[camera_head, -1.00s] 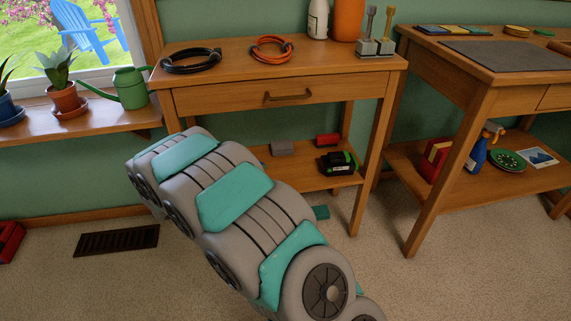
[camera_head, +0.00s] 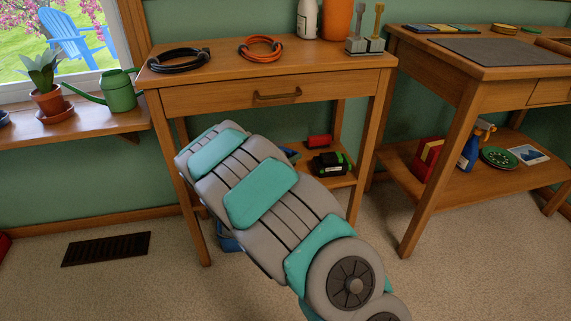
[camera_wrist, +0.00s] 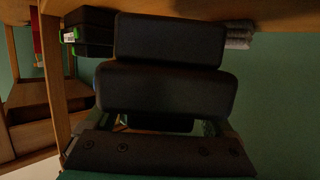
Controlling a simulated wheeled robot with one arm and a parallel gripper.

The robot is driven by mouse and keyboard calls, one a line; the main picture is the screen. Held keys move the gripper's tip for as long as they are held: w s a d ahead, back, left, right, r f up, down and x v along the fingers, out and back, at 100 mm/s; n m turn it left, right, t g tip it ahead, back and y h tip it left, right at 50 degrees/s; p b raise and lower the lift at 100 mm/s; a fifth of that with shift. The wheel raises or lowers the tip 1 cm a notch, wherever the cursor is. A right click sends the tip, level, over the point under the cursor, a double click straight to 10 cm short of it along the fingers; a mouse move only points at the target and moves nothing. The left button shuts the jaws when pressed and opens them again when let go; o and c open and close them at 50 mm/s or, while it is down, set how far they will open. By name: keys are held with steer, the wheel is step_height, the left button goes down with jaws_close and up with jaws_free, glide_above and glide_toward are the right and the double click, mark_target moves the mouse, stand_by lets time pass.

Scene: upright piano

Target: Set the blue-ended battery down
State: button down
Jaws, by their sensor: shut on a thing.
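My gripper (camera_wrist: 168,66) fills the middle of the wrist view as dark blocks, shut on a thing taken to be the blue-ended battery. The fingers hide most of what they hold, and its blue end does not show clearly. In the head view my arm covers the gripper, which reaches toward the lower shelf (camera_head: 343,181) of the middle table. A small blue patch shows just past the arm there; I cannot tell what it belongs to. I cannot tell whether the held thing touches the shelf.
A green-trimmed black battery (camera_head: 330,163) and a red block (camera_head: 320,141) are on the lower shelf. A grey block (camera_wrist: 239,34) shows at upper right in the wrist view. The tabletop (camera_head: 215,70) is above my gripper, and a table leg (camera_head: 370,150) stands to the right.

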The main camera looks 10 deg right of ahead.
steer(key=shift+f+b, duration=0.45)
steer(key=shift+f, duration=1.25)
steer(key=shift+f, duration=0.2)
jaws_free()
steer(key=shift+d, duration=0.1)
steer(key=shift+r, duration=0.1)
steer(key=shift+r, duration=0.1)
steer(key=p+v, duration=0.1)
steer(key=v, duration=1.1)
